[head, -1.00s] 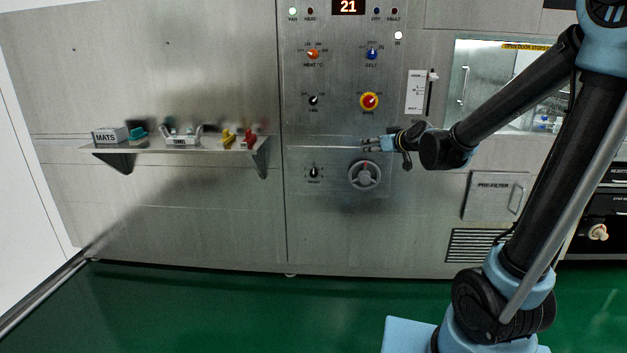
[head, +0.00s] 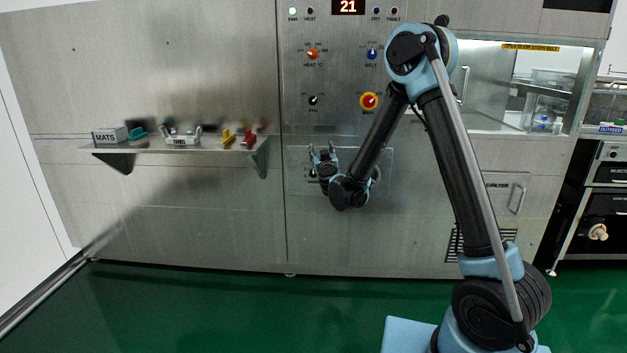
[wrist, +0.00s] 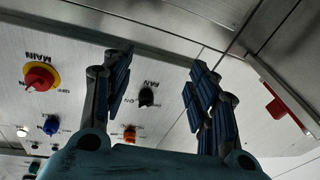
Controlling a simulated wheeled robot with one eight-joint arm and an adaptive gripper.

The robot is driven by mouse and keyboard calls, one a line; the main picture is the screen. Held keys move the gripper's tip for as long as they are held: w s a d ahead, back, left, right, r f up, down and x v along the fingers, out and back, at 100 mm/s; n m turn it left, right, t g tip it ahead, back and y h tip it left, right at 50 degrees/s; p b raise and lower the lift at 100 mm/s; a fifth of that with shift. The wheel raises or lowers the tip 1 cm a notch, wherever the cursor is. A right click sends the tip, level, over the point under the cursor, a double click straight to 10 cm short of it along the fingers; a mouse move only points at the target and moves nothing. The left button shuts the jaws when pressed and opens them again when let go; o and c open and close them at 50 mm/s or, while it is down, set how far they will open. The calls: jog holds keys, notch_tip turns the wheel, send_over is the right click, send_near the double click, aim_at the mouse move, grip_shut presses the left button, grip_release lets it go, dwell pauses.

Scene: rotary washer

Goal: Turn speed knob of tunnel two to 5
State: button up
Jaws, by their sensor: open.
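My gripper (head: 322,150) is open and empty in front of the lower control panel, fingers pointing up in the head view. In the wrist view, a black knob (wrist: 146,97) with a small label shows between the fingers of my gripper (wrist: 161,58), apart from them. This looks like the upper black knob (head: 313,100), above my gripper in the head view. A lower black knob is mostly hidden behind my gripper in the head view. I cannot read a speed label or a dial setting on either knob.
The red and yellow MAIN switch (head: 369,101), orange heat knob (head: 313,54) and blue belt knob (head: 372,54) are on the same panel. A shelf (head: 190,150) with a MATS box (head: 109,136) and coloured items juts out at left. Green floor in front is clear.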

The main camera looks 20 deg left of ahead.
jog(key=s+a+f+m+h, duration=0.1)
jog(key=s+a+f+h, duration=0.15)
jog(key=f, duration=0.65)
jog(key=s+a+f+m+h, duration=0.1)
jog(key=s+a+f+h, duration=0.15)
jog(key=f, duration=0.65)
send_near(313, 175)
jog(key=w, duration=0.5)
jog(key=w+a, duration=0.1)
jog(key=w, duration=0.2)
jog(key=shift+w, duration=0.35)
jog(key=shift+c, duration=0.4)
jog(key=c, duration=1)
